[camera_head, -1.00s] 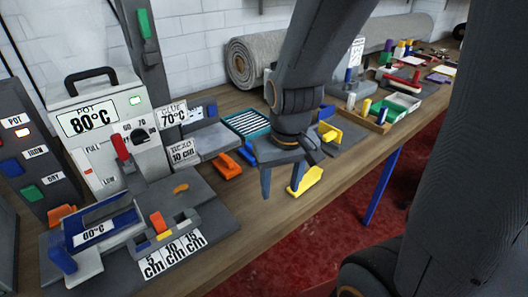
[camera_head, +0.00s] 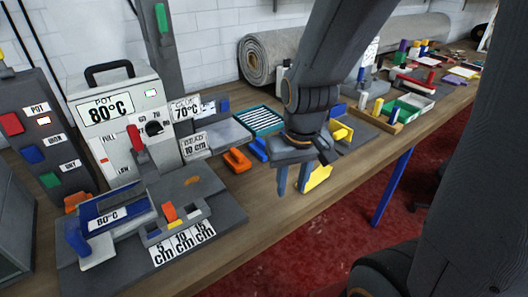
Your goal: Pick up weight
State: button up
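No thing is labelled as a weight, so I cannot tell for sure which one it is. A yellow block (camera_head: 319,177) is near the table's front edge, beside and partly behind my gripper's right finger. An orange block (camera_head: 237,160) and a blue block (camera_head: 258,149) lie on the table to the left of my gripper. My gripper (camera_head: 293,182) points down with its two fingers apart, and nothing shows between them. Whether a finger touches the yellow block is hidden.
A pot machine marked 80°C (camera_head: 112,117) and a grey fixture board (camera_head: 225,215) fill the left. A teal rack (camera_head: 260,120) stands behind my gripper. A green-edged tray (camera_head: 409,107) is farther right. Bare wood (camera_head: 262,190) lies left of my gripper.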

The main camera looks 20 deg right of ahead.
aim_at(256, 147)
jog(key=u, duration=0.55)
jog(key=k, duration=1.2)
jog(key=i, duration=0.35)
jog(key=z, duration=0.9)
jog(key=i, duration=1.5)
jog(key=z, duration=0.05)
